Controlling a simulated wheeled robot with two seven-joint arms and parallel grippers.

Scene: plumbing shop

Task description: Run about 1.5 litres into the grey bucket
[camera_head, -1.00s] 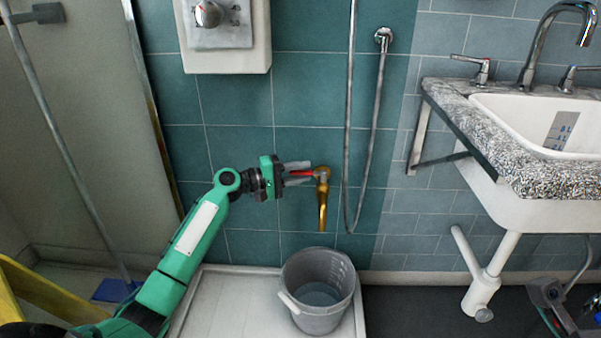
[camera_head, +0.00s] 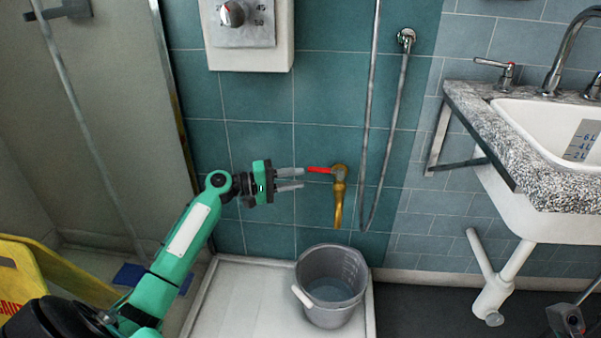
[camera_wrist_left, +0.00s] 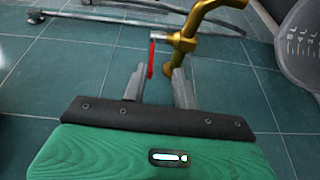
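The grey bucket (camera_head: 333,292) stands upright in the white shower tray below the brass tap (camera_head: 340,200), and some water shows inside it. Its graduated inner wall also shows in the left wrist view (camera_wrist_left: 300,42). The tap's red lever (camera_head: 320,170) points left, towards my left gripper (camera_head: 302,179). No stream shows below the spout. My left gripper is open, its fingers apart and empty, just left of the lever.
A shower hose (camera_head: 383,130) hangs right of the tap. A stone-topped sink (camera_head: 545,140) juts out at the right, with a white drain pipe (camera_head: 497,285) below. A yellow sign (camera_head: 60,270) stands at lower left. The tray (camera_head: 237,300) is clear left of the bucket.

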